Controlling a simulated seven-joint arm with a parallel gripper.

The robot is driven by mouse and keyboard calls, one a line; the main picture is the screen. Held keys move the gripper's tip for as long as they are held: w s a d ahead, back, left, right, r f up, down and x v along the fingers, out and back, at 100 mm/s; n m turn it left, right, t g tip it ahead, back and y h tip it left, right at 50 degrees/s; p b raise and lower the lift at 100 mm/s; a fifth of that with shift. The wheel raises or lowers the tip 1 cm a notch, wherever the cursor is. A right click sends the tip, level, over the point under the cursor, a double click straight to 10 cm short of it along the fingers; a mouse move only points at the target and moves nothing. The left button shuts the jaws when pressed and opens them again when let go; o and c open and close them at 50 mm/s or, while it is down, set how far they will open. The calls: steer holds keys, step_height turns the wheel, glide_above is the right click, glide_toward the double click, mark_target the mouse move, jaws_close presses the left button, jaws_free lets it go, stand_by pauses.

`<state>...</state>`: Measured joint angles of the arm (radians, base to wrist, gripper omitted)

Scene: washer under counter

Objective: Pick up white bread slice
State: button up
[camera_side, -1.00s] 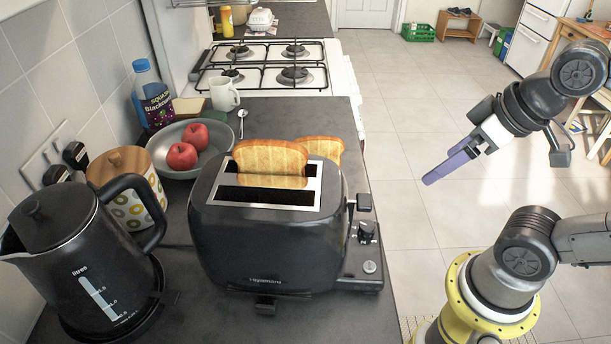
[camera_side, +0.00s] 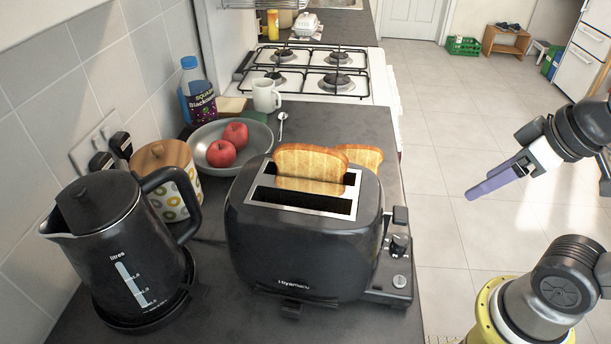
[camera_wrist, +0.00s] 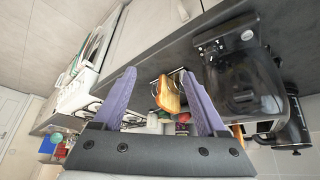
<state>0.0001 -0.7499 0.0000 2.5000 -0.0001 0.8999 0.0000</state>
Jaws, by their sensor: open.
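A browned bread slice (camera_side: 311,162) stands upright in the black toaster (camera_side: 305,225), its top above the slot. A second browned slice (camera_side: 361,155) shows partly behind it. A pale slab with a brown edge (camera_side: 232,104), possibly white bread, lies left of the mug; it is too small to be sure. My gripper (camera_side: 497,182) has purple fingers and is in the air right of the counter, apart from the bread. In the wrist view, my gripper (camera_wrist: 163,82) is open, with bread (camera_wrist: 168,97) seen between the spread fingers at a distance.
A black kettle (camera_side: 118,245), a patterned jar (camera_side: 168,180) and a bowl (camera_side: 262,138) with red apples (camera_side: 236,135) stand left of the toaster. A bottle (camera_side: 198,92), white mug (camera_side: 266,95) and spoon (camera_side: 282,125) are behind. The hob (camera_side: 315,72) is farther back. The floor to the right is open.

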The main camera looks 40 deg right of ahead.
steer(key=shift+c, duration=1.3)
steer(key=shift+s, duration=0.1)
steer(key=w+a+r+n+g+y, duration=0.1)
steer(key=w+a+r+n, duration=0.2)
steer(key=r, duration=0.6)
steer(key=w+a+r+n+g, duration=0.1)
steer(key=w+a+r, duration=0.2)
steer(key=w+r, duration=0.35)
steer(key=w+a+r+n+g, duration=0.1)
steer(key=w+a+r+n, duration=0.1)
steer(key=w+a+r, duration=0.4)
steer(key=n+g, duration=0.1)
steer(key=n, duration=0.1)
glide_toward(311, 147)
steer(key=f, duration=0.5)
steer(key=shift+a, duration=0.25)
steer(key=shift+w+a+f, duration=0.1)
steer(key=shift+w+f, duration=0.15)
steer(key=shift+f, duration=0.65)
steer(key=shift+w+f, duration=0.25)
steer(key=shift+f, duration=0.65)
steer(key=shift+w+a+f, duration=0.1)
steer(key=shift+w+f, duration=0.15)
steer(key=shift+f, duration=0.65)
